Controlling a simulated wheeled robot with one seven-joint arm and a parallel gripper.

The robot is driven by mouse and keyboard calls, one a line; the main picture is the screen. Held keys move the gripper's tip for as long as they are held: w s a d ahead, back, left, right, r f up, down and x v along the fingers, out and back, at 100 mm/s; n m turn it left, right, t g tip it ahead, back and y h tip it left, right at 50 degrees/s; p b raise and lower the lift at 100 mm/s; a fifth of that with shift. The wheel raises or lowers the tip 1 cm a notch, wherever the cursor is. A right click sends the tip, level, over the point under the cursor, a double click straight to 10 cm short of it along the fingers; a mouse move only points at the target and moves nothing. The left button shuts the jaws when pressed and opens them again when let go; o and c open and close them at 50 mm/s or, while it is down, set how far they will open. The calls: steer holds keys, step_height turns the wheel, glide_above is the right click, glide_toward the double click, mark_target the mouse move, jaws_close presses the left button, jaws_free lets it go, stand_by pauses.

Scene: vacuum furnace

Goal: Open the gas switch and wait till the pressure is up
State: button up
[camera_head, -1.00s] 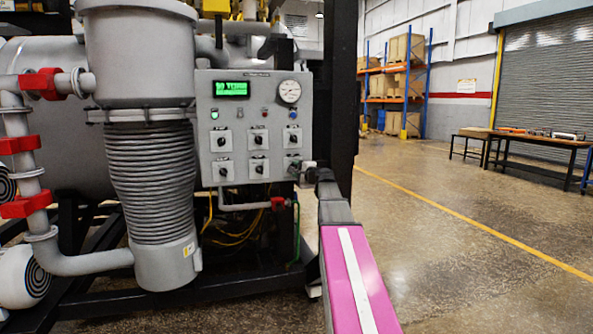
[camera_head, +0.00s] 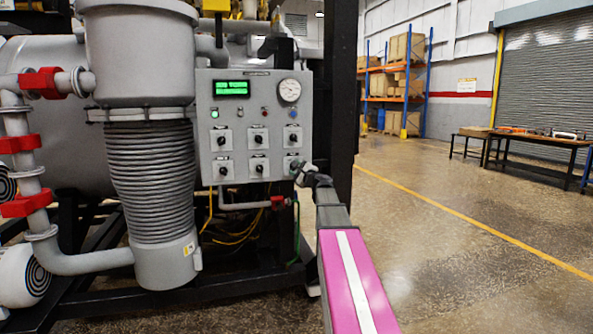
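A grey control panel (camera_head: 241,146) on the furnace carries a green-lit display (camera_head: 231,88), a round pressure gauge (camera_head: 290,90) and two rows of black rotary switches. The lower right switch (camera_head: 292,164) is partly hidden by my gripper (camera_head: 299,170); I cannot read its label or tell its setting. My gripper is at this switch, at the panel's lower right, with my arm reaching in from the lower right. The fingers are too small to tell open from shut, or whether they touch the knob. The gauge needle and display text are too small to read.
A ribbed grey column (camera_head: 152,180) and pipes with red clamps (camera_head: 20,144) stand left of the panel. A black frame post (camera_head: 340,100) rises just right of it. The floor (camera_head: 460,240) to the right is clear, with workbenches (camera_head: 540,142) further back.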

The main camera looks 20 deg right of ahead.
steer(key=o, duration=0.9)
steer(key=v, duration=1.1)
steer(key=shift+a, duration=0.1)
